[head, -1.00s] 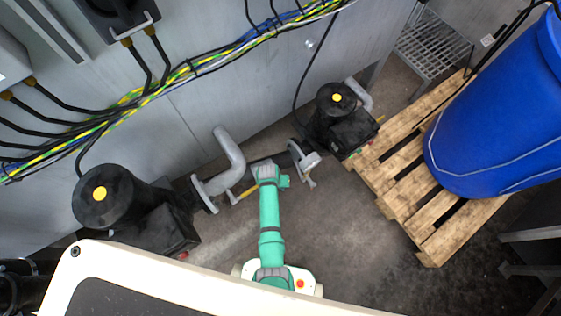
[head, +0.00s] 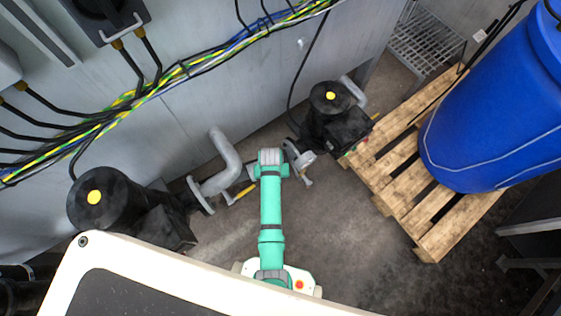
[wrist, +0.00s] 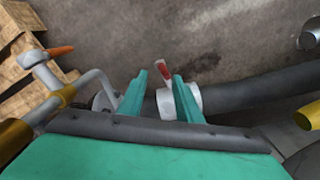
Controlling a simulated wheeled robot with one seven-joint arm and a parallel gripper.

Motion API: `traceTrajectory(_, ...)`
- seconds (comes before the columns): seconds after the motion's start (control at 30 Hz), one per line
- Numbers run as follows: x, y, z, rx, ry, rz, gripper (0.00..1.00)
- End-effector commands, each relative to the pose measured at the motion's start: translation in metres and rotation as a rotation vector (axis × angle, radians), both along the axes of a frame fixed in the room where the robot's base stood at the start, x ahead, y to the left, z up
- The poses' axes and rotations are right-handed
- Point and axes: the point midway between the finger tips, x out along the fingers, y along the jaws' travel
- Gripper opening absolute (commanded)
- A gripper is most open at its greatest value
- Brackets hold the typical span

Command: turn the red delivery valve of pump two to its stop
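The red valve lever (wrist: 163,72) shows in the wrist view, standing up from a white collar (wrist: 188,103) on a dark pipe (wrist: 250,92). My gripper (wrist: 160,77) is open, with its two teal fingers apart on either side of the lever's line. The lever appears between or just past the fingertips, and I cannot tell whether either finger touches it. In the head view my arm hides the gripper and the red lever. Two black pumps with yellow caps show there, one at left (head: 112,205) and one at right (head: 335,118); neither number is readable.
A grey bent pipe (head: 220,165) stands left of my arm. A wooden pallet (head: 400,190) with a blue drum (head: 490,120) is at right. In the wrist view, an orange-tipped handle (wrist: 60,51) and grey pipework (wrist: 85,80) lie left of the fingers. Bare floor is beyond.

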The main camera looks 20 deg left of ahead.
Motion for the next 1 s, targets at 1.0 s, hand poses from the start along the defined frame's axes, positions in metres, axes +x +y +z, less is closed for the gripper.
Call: traceTrajectory(1.0, -0.072, -0.032, -0.002, 0.116, -0.365, -0.241, 0.32)
